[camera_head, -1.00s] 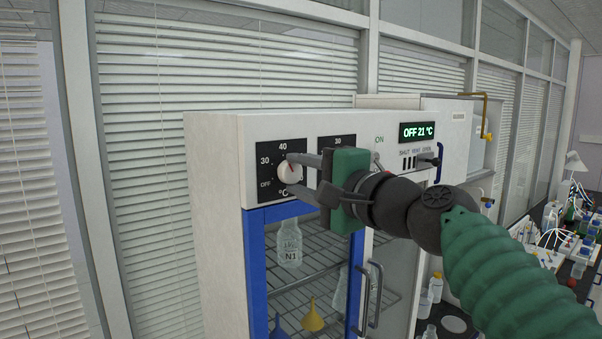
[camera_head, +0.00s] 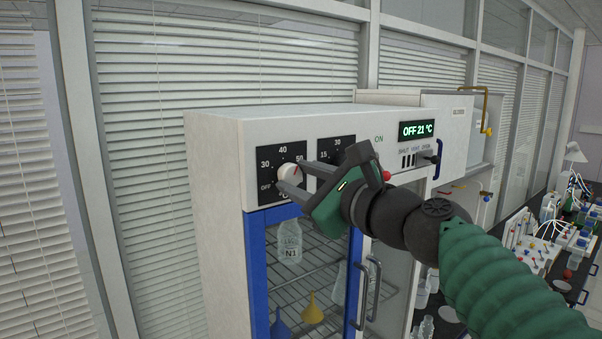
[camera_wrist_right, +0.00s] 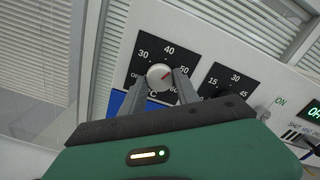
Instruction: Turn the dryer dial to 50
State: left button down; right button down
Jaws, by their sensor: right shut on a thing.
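The dryer (camera_head: 214,160) is a white cabinet with a blue-framed glass door (camera_head: 256,270). Its temperature dial (camera_head: 289,173) is a round white knob with a red mark, on a black plate marked OFF, 30, 40, 50 and 60. In the head view the red mark points up and right, toward the 50. My right gripper (camera_head: 298,180) is shut on the dial, its fingers on either side of the knob. In the right wrist view the dial (camera_wrist_right: 159,76) sits between the two fingers. The display (camera_head: 416,130) reads OFF 21 °C. My left gripper is not in view.
A second black dial plate (camera_head: 336,150), marked 15, 30 and 45, sits just right of the first, partly hidden by my gripper. A bottle labelled N1 (camera_head: 290,240) and funnels (camera_head: 312,308) stand inside. Lab glassware crowds the bench at right.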

jog(key=m+p, duration=0.1)
jog(key=m, duration=0.2)
jog(key=shift+m, duration=0.3)
jog(key=shift+f+m+p, duration=0.15)
jog(key=shift+m+p, duration=0.65)
jog(key=shift+m, duration=0.7)
jog(key=c, duration=1.3)
grip_release()
jog(key=shift+o, duration=1.3)
jog(key=shift+w, duration=0.1)
jog(key=shift+o, duration=0.7)
jog(key=shift+w+a, duration=0.1)
jog(key=shift+w, duration=0.1)
